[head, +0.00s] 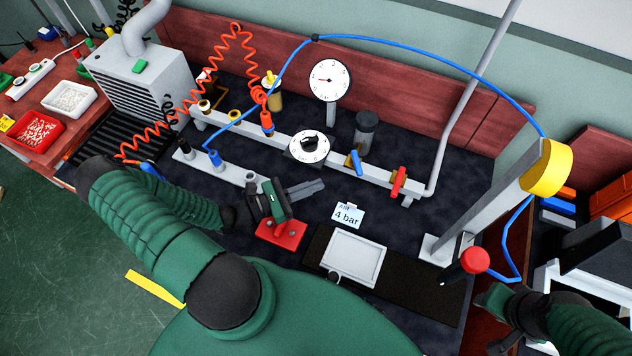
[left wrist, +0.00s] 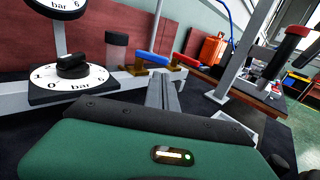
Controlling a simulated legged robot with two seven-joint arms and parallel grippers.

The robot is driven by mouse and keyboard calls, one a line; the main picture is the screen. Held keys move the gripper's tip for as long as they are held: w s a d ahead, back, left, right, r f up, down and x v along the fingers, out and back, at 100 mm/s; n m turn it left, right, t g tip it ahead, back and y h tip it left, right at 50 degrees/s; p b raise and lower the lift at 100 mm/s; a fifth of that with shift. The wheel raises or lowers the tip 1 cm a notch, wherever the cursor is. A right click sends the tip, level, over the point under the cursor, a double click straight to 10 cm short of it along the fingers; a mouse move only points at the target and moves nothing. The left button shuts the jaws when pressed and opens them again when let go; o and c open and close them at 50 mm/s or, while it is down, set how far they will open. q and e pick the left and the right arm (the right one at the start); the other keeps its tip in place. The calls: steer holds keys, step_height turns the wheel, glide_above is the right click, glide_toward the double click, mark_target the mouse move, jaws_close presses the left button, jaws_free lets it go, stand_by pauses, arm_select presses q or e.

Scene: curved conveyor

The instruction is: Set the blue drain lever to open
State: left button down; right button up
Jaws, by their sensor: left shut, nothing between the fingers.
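The blue lever (head: 356,162) sits on a brass valve on the grey pipe (head: 376,174), right of the round dial. In the head view it points across the pipe, towards me. In the left wrist view the blue lever (left wrist: 152,58) lies just beyond my fingertips. My left gripper (head: 318,186) is shut and empty, its fingers pointing right, short of the lever and apart from it. Its closed fingers also show in the left wrist view (left wrist: 162,85). My right gripper (head: 490,298) is partly visible at the lower right; its fingers are unclear.
A red lever (head: 398,182) is right of the blue one. A pressure dial (head: 308,146) and a gauge (head: 329,80) stand left of it. The "4 bar" card (head: 347,215) lies in front. A grey post (head: 485,208) with a yellow cap and a red-knobbed handle (head: 474,260) stand right.

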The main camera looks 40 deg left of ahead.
mark_target(356, 170)
arm_select(q)
steer(key=p+x, duration=0.1)
steer(key=x, duration=1)
steer(key=shift+a, duration=0.1)
steer(key=w+p, duration=0.1)
steer(key=p, duration=0.2)
steer(key=shift+d+r, duration=0.35)
steer(key=shift+d, duration=0.05)
steer(key=shift+d+f, duration=0.1)
steer(key=shift+f, duration=0.1)
